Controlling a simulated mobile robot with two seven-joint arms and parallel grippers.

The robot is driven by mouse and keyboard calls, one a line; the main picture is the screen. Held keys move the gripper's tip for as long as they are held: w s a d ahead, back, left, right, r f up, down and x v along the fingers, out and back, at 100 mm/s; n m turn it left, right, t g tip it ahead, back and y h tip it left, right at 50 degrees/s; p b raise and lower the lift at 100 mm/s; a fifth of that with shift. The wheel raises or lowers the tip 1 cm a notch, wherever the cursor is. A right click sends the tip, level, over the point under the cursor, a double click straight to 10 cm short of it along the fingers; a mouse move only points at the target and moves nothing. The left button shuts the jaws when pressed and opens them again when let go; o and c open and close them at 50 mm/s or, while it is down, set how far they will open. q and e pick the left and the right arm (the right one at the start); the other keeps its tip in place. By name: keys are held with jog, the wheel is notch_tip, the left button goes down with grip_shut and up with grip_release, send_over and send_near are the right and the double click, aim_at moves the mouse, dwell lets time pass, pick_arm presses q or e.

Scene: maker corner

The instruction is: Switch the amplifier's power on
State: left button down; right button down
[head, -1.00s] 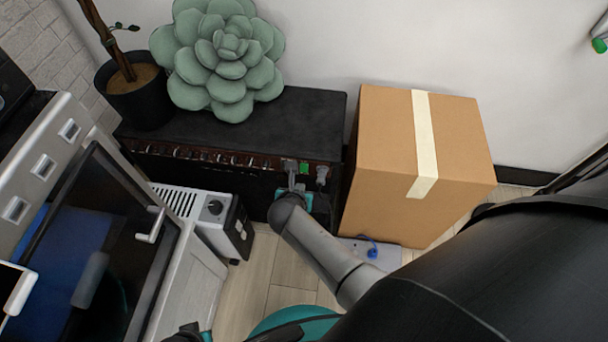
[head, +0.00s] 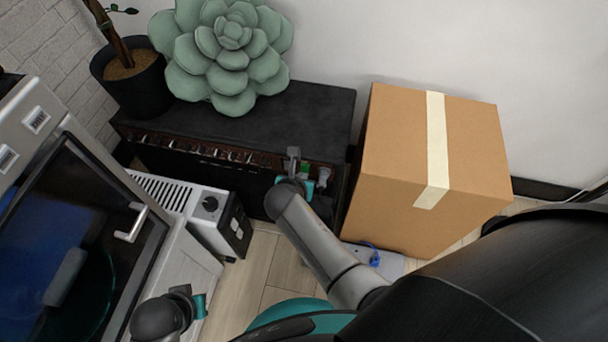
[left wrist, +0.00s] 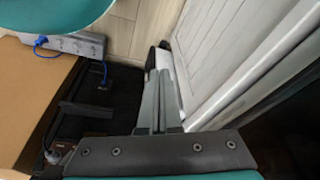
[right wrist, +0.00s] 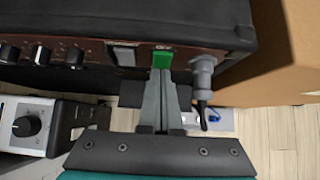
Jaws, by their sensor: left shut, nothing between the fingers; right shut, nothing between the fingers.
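The amplifier (head: 225,115) is a long black box against the wall, with a row of knobs along its brown front panel. A green switch (right wrist: 162,57) sits near the right end of that panel, between a grey part (right wrist: 122,52) and a plugged-in grey connector (right wrist: 203,72). The switch is partly visible in the head view (head: 306,169). My right gripper (right wrist: 162,76) is shut and empty, its tips right at the switch's lower edge; I cannot tell whether they touch. My left gripper (head: 198,304) is shut and empty, low beside the silver appliance.
A taped cardboard box (head: 400,170) stands right of the amplifier. A silver appliance with a dark door (head: 85,240) and a white unit with a knob (head: 210,204) stand left. A power strip (left wrist: 65,43) lies on the floor.

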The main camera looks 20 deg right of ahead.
dwell(0.3)
pick_arm(q)
jog(key=shift+r, duration=0.15)
pick_arm(e)
jog(key=shift+w+d+f+t+h, duration=0.3)
jog(key=shift+t+h, duration=0.2)
jog(key=shift+t, duration=0.2)
